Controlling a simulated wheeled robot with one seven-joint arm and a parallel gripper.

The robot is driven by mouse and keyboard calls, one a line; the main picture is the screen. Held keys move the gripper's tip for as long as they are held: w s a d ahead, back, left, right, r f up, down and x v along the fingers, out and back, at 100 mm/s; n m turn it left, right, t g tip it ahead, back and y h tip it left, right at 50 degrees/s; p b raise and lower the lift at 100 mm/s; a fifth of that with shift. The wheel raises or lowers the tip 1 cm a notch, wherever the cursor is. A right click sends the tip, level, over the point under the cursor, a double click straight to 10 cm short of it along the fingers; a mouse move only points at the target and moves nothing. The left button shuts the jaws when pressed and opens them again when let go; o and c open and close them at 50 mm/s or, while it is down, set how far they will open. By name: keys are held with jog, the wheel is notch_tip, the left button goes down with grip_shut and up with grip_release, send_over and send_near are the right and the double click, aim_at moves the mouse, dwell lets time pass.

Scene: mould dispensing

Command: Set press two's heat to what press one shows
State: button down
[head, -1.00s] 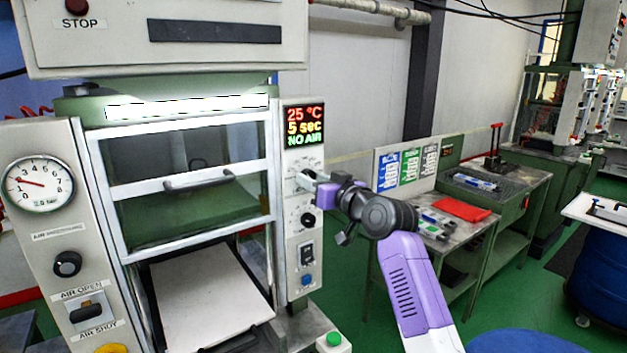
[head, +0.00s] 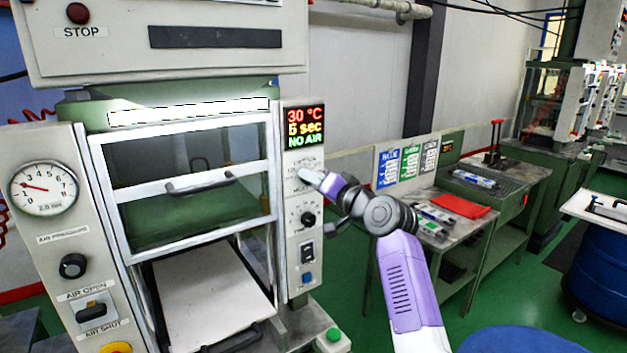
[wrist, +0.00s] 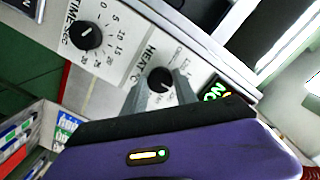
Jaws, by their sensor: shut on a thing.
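The press in front of me has a display (head: 306,127) reading 30 °C, 5 sec and NO AIR. Below it on the panel is the heat knob, a black dial (wrist: 160,80) marked HEAT °C in the wrist view. My gripper (head: 312,178) is at this knob, and in the wrist view its two grey fingers (wrist: 160,92) are shut on the knob from both sides. The gripper hides most of the knob in the head view. The time knob (head: 308,219) sits below, also seen in the wrist view (wrist: 90,36). No press number is readable.
A pressure gauge (head: 44,188) and air lever (head: 92,309) are on the press's left side. A bench (head: 470,225) with a red cloth (head: 461,206) and sign boards stands right. Other presses (head: 560,150) stand farther back. A blue drum (head: 600,250) is at the right edge.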

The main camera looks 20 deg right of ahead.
jog(key=shift+f, duration=0.15)
jog(key=c, duration=1)
grip_release()
jog(key=shift+o, duration=0.2)
jog(key=b+v, duration=0.2)
jog(key=v, duration=0.5)
jog(key=shift+s, duration=0.35)
jog(key=shift+d, duration=0.15)
